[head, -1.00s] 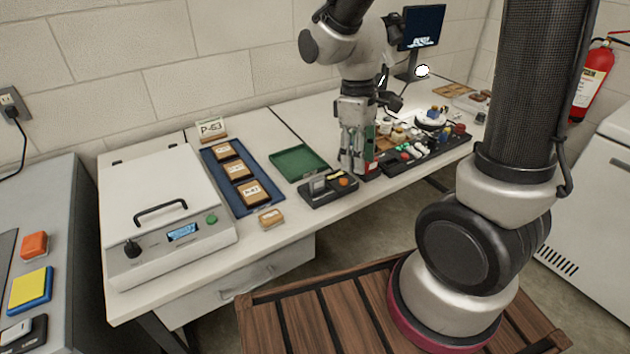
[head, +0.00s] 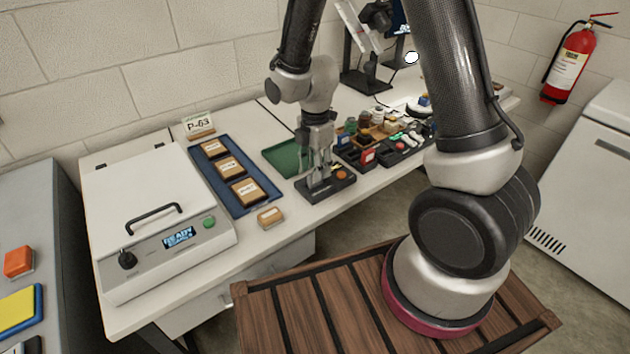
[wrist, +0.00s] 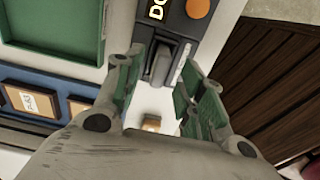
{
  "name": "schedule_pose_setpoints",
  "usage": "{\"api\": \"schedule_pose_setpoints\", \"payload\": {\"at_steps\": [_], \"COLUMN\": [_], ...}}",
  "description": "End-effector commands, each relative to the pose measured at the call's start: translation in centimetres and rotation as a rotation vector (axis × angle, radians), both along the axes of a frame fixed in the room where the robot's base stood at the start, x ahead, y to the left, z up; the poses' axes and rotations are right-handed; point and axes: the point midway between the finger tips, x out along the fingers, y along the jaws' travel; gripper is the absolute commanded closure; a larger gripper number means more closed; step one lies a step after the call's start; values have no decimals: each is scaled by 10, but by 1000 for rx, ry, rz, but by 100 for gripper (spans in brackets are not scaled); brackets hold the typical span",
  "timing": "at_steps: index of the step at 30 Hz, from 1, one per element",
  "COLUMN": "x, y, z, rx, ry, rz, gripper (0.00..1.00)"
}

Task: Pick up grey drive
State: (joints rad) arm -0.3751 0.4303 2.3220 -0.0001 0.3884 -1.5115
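The grey drive (wrist: 162,63) stands in a black dock (wrist: 178,22) with a partly visible white label and an orange button. In the head view the dock (head: 340,186) sits near the bench's front edge, and my gripper hides most of the drive. My gripper (head: 317,168) points down over the left part of the dock. In the wrist view its green-padded fingers are apart, one on each side of the drive (wrist: 160,66). I cannot tell whether either finger touches it.
A green tray (head: 280,157) lies behind the dock. A blue tray (head: 219,184) with labelled blocks and a loose block (head: 270,217) are to the left. A black organizer (head: 388,158) with small items is close on the right.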

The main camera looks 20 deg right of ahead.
Motion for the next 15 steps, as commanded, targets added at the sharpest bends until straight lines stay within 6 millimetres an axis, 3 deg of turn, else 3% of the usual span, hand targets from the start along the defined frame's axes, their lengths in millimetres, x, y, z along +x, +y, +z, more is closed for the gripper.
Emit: {"api": "schedule_pose_setpoints", "payload": {"at_steps": [6, 13, 15], "x": [0, 0, 0], "y": [1, 1, 1], "z": [-29, -31, -31], "rx": [-1, 0, 0], "ry": [3, 0, 0], "rz": [-1, -1, -2], "gripper": [61, 61, 70]}}
